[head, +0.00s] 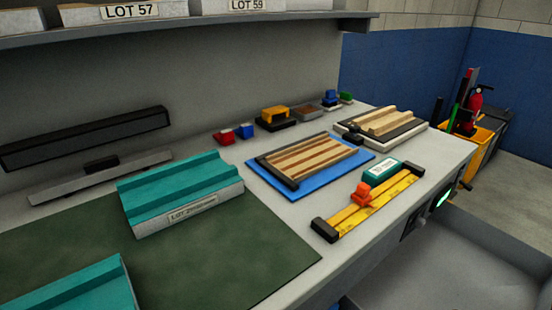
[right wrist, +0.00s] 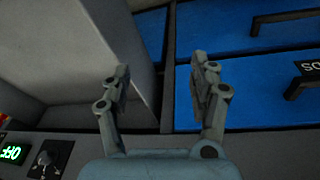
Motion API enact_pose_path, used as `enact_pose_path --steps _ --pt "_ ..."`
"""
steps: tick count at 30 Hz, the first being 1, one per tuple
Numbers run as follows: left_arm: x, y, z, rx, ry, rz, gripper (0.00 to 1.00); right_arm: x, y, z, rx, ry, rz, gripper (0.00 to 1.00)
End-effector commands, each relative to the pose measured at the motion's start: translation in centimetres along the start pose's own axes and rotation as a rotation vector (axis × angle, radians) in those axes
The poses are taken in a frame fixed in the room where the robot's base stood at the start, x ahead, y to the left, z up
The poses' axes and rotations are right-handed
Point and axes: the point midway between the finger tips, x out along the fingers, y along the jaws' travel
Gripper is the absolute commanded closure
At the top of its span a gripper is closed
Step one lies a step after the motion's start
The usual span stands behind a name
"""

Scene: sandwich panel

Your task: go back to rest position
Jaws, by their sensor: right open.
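My right gripper (right wrist: 160,85) shows in the right wrist view with its two fingers apart and nothing between them. It is in front of the bench's lower side, near blue drawer fronts (right wrist: 235,100) and a grey panel (right wrist: 85,45). Neither gripper shows in the head view, so my left gripper is out of sight. The workbench (head: 400,155) in the head view has a teal-topped block with a LOT label (head: 185,195) on a dark green mat (head: 230,265).
A second teal piece (head: 85,290) lies at the lower left. A striped wooden panel (head: 305,160) sits on a blue board, beside a yellow ruler with an orange slider (head: 365,205). A shelf (head: 200,27) overhangs the back. Open floor (head: 515,190) lies at the right.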

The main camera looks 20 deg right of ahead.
Motion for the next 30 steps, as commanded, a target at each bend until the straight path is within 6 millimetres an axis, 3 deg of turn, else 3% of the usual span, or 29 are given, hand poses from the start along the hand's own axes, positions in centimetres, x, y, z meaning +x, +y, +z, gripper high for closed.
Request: enact_pose_path --steps 1,6,9,12,15,19,27,30 --pt "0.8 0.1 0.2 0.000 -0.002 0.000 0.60 3.5 -0.1 2.1 0.003 -0.024 -0.001 0.39" --pt "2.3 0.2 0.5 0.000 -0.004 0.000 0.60 12.2 -0.6 9.4 0.012 -0.071 -0.004 0.39" --pt "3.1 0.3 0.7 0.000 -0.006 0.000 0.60 16.0 -0.9 14.3 0.017 -0.097 -0.007 0.39" --pt "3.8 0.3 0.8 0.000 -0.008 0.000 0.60 18.4 -1.3 18.8 0.021 -0.118 -0.009 0.39" --pt "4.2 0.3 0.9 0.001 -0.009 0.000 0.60 19.6 -1.6 22.3 0.023 -0.132 -0.011 0.39" --pt "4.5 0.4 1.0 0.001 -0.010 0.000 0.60 20.2 -1.8 24.8 0.025 -0.142 -0.013 0.39" --pt "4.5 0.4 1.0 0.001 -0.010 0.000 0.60 20.2 -1.8 25.5 0.026 -0.144 -0.013 0.40" --pt "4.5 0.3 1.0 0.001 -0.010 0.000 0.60 20.2 -1.8 25.6 0.025 -0.145 -0.013 0.53"
